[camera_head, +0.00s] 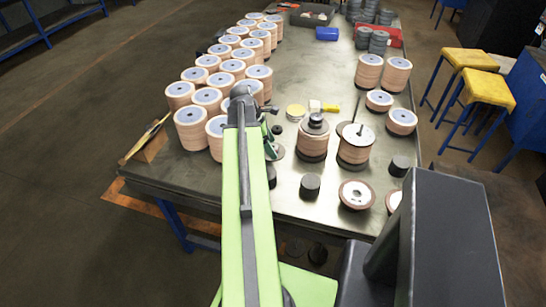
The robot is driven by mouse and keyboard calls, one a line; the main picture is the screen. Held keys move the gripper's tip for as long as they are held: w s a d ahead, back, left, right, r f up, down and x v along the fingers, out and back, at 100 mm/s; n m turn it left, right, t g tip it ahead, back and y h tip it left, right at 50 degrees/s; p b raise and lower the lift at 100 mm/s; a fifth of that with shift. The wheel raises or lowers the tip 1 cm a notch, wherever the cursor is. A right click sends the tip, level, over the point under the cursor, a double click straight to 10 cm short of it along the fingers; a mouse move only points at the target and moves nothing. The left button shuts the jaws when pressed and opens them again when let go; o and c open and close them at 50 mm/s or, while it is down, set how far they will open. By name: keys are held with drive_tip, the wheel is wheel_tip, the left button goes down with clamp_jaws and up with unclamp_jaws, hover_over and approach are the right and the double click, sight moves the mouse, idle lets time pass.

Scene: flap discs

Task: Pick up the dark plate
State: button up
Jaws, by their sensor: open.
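My gripper (271,146) is at the end of my green arm, low over the table beside the left stacks of discs. It is open, and its fingers are small and partly hidden by my arm. A flat dark grey round plate (278,153) lies on the table at the gripper, partly covered by it. I cannot tell whether they touch. Other dark round pieces are a short cylinder (310,186) nearer the front and another at the right (400,165). Which of these is the dark plate is not certain.
The metal table (325,75) holds many stacked flap discs (190,127) on the left. Two stacks on dark bases (312,155) stand right of the gripper. A yellow-handled tool (331,107) lies behind. Yellow stools (487,88) stand at right.

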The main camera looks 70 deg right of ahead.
clamp_jaws()
idle(0.5)
drive_tip(key=shift+r+p, duration=0.2)
drive_tip(key=shift+p, duration=0.1)
